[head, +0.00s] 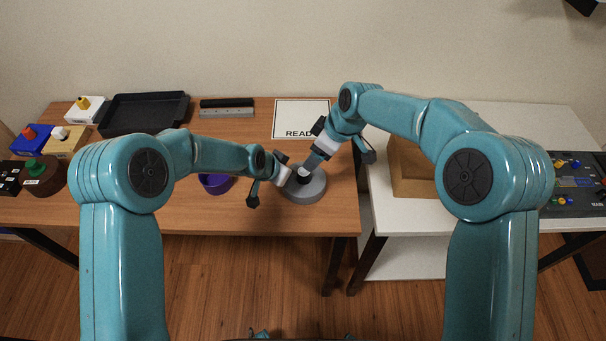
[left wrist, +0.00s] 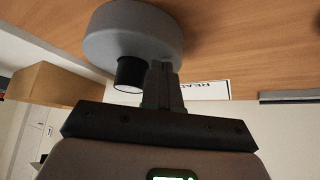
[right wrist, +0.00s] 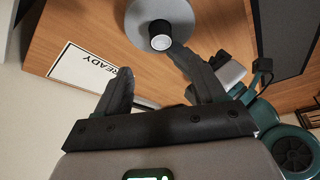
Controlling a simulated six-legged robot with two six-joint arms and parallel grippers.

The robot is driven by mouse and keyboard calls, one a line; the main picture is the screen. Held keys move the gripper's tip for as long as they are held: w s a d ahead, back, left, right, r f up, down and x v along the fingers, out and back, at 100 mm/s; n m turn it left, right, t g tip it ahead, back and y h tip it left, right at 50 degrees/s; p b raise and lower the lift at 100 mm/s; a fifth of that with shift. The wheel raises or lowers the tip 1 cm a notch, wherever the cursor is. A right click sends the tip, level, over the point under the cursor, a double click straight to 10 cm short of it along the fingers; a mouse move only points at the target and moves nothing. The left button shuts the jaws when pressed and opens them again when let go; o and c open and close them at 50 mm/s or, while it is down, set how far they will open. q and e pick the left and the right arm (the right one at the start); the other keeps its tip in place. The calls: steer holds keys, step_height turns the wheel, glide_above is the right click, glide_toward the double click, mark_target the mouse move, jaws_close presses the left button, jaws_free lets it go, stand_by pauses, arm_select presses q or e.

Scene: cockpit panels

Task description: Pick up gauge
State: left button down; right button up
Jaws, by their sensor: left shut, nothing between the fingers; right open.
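The gauge appears to be the grey round body (head: 312,192) with a short black stem, upright near the front right of the wooden table. In the left wrist view its grey body (left wrist: 130,38) and black stem (left wrist: 130,74) show beside my left gripper (left wrist: 163,72), which is shut and empty, close to the stem. My right gripper (right wrist: 148,62) is open above the gauge (right wrist: 182,14). One fingertip is near the stem; the stem is not clearly between the fingers. In the head view my left gripper (head: 292,178) and right gripper (head: 311,164) partly hide the gauge.
A white READY mat (head: 298,115) lies behind the gauge. A purple bowl (head: 215,185) stands left of it, behind my left arm. A black tray (head: 145,112) and several coloured button boxes are farther left. A white table with a brown box (head: 408,176) stands to the right.

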mark_target(304, 170)
steer(key=x, duration=1)
steer(key=shift+a+f, duration=0.1)
steer(key=c, duration=1.1)
